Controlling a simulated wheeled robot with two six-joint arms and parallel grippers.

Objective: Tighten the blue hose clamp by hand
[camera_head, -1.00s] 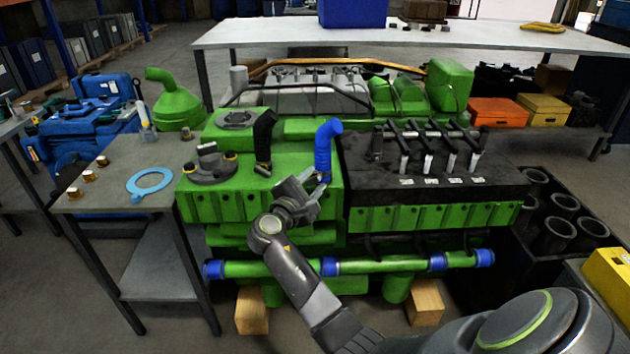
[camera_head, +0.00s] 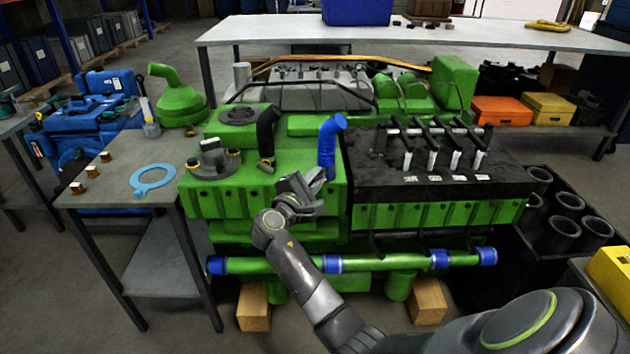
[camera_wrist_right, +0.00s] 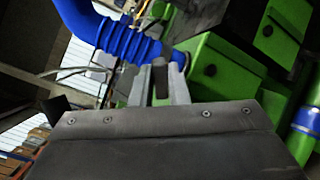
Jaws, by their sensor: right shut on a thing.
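The blue hose (camera_head: 328,146) stands upright with a bent top on the green engine block, left of the black valve cover. In the right wrist view the ribbed blue hose (camera_wrist_right: 112,38) runs from the upper left to the fingertips. My right gripper (camera_head: 321,178) is at the foot of this hose. In the wrist view its two grey fingers (camera_wrist_right: 160,84) are shut on a small dark piece, which appears to be part of the hose clamp (camera_wrist_right: 160,70). The clamp's band is mostly hidden. My left gripper is not in view.
A black hose (camera_head: 267,135) stands left of the blue one. The black valve cover (camera_head: 440,170) with its rocker levers is close on the right. A side table (camera_head: 115,190) holds a light-blue ring.

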